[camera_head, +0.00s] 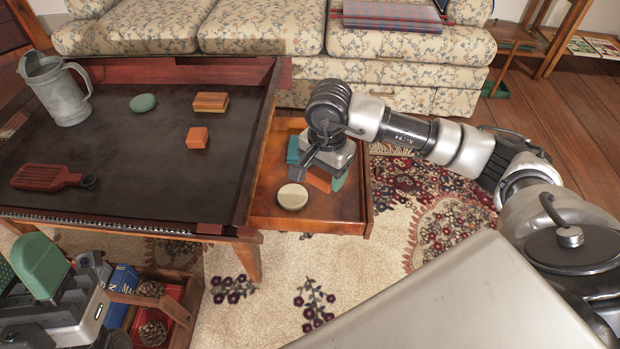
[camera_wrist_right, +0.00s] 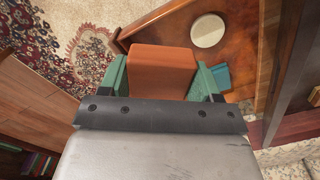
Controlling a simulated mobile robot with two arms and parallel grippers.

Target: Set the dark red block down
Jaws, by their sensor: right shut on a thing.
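My right gripper (camera_head: 322,178) is shut on a reddish-orange block (camera_wrist_right: 162,62), which shows between its green fingers in the right wrist view. In the head view the block (camera_head: 319,179) is partly hidden by the gripper. It is over the open wooden drawer (camera_head: 270,205), near the drawer's right side. I cannot tell whether its underside touches the drawer floor. A cream round disc (camera_head: 292,196) lies in the drawer just left of the block. My left gripper (camera_head: 28,275) is at the lower left edge, partly cut off; its green parts show, but its opening is unclear.
A teal block (camera_head: 292,150) is in the drawer beside the right gripper. The dark table (camera_head: 120,145) holds a grey metal pitcher (camera_head: 58,90), a green disc (camera_head: 142,102), two orange-brown blocks (camera_head: 210,102) (camera_head: 197,137) and a red slatted board (camera_head: 45,177). A sofa (camera_head: 270,30) stands behind.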

